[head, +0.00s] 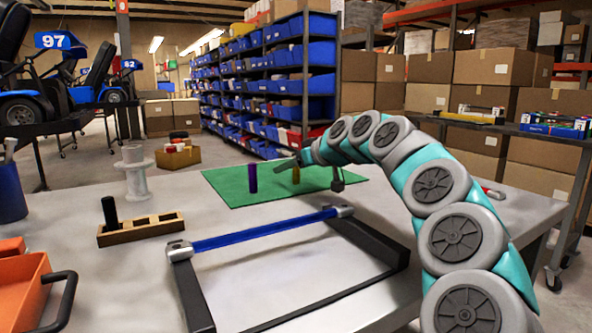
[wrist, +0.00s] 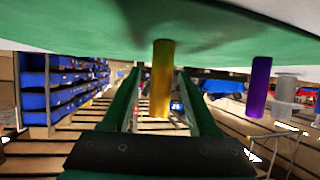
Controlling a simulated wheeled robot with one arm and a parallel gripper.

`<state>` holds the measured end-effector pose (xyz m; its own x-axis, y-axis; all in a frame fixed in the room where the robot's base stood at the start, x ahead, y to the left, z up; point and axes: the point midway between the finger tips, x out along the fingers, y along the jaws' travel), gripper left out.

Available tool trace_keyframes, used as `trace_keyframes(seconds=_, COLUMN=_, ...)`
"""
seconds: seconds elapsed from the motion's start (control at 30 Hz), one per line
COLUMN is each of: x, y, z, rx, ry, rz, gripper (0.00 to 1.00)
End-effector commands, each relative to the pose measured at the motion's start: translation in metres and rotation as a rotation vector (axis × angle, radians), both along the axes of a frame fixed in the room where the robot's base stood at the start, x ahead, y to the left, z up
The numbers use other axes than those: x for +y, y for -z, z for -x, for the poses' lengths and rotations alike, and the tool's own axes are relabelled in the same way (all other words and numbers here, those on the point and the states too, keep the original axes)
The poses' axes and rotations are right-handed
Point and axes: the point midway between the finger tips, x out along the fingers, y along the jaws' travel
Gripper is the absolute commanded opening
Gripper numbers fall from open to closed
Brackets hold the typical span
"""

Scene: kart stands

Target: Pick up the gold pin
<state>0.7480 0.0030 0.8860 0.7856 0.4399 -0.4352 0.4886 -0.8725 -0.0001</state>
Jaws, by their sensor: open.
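The gold pin (head: 296,174) stands upright on the green mat (head: 226,184) on the table. In the wrist view, which looks upside down, the gold pin (wrist: 161,85) hangs from the mat (wrist: 90,32) and shows between my two fingers. My gripper (wrist: 160,78) is open, with a finger on each side of the pin and gaps visible. I cannot tell how deep the pin lies between them. In the head view my gripper (head: 287,163) is low over the mat beside the pin, partly hidden by my arm.
A purple pin (head: 252,178) stands left of the gold one. A blue-barred frame (head: 265,229) lies in front of the mat. A wooden block with a dark pin (head: 141,229), a grey spool (head: 136,174) and an orange bin (head: 22,290) are at left.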

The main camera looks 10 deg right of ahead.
Motion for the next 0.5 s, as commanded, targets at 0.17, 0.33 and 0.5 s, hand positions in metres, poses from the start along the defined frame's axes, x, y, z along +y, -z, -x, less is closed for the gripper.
trace_keyframes(seconds=0.17, x=0.0024, y=0.0028, z=-0.0053, rx=-0.001, ry=0.001, rz=0.0, gripper=0.6)
trace_keyframes(seconds=0.33, x=0.0024, y=0.0027, z=-0.0048, rx=0.0, ry=0.0, rz=0.0, gripper=0.52)
trace_keyframes(seconds=0.5, x=0.0023, y=0.0026, z=-0.0047, rx=0.0, ry=0.0, rz=0.0, gripper=0.33)
